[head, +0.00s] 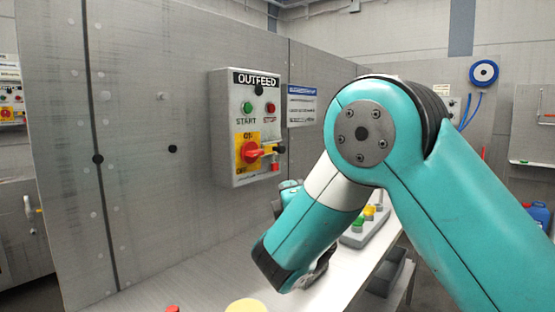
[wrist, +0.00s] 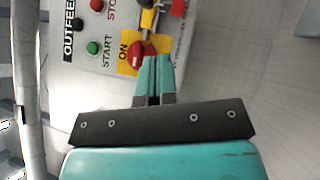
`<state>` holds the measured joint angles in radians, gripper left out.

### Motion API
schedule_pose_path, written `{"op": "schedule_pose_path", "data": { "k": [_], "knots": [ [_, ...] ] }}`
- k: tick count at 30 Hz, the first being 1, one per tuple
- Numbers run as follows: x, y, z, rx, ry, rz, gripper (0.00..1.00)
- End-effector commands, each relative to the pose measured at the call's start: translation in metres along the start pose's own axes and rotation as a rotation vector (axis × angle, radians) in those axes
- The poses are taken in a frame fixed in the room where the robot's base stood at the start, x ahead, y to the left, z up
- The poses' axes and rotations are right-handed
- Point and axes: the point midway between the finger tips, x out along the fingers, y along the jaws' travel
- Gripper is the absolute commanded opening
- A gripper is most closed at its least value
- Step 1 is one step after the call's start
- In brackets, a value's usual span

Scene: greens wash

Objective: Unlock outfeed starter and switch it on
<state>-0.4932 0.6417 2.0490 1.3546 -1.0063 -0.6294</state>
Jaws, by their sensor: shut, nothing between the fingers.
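The outfeed starter (head: 223,120) is a grey box on the wall panel, marked OUTFEED. Its red rotary switch (head: 252,152) sits on a yellow plate (head: 240,142) marked ON at the top and OFF at lower left. The red switch also shows in the wrist view (wrist: 137,52), partly behind my fingertips. A dark piece (head: 279,149) is beside the switch; whether it is a lock is unclear. My gripper (wrist: 157,60) is shut and empty, its tips close in front of the switch. I cannot tell whether they touch. In the head view my arm mostly hides the gripper.
A green START button (head: 247,107) and a red STOP button (head: 270,107) sit above the switch. A small red piece (head: 275,167) is below the dark one. A bench (head: 205,282) with a box of coloured buttons (head: 380,222) lies below. A notice (head: 301,106) hangs right.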

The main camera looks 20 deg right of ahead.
Motion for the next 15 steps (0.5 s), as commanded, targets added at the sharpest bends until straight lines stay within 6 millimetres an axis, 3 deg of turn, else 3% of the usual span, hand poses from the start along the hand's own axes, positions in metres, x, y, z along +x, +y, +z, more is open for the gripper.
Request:
{"op": "schedule_pose_path", "data": {
  "k": [4,15],
  "knots": [
    [0.001,0.006,-0.017,-0.11,0.056,0.07,0.0],
    [0.035,0.017,-0.019,-0.117,0.059,0.074,0.0]
  ]
}}
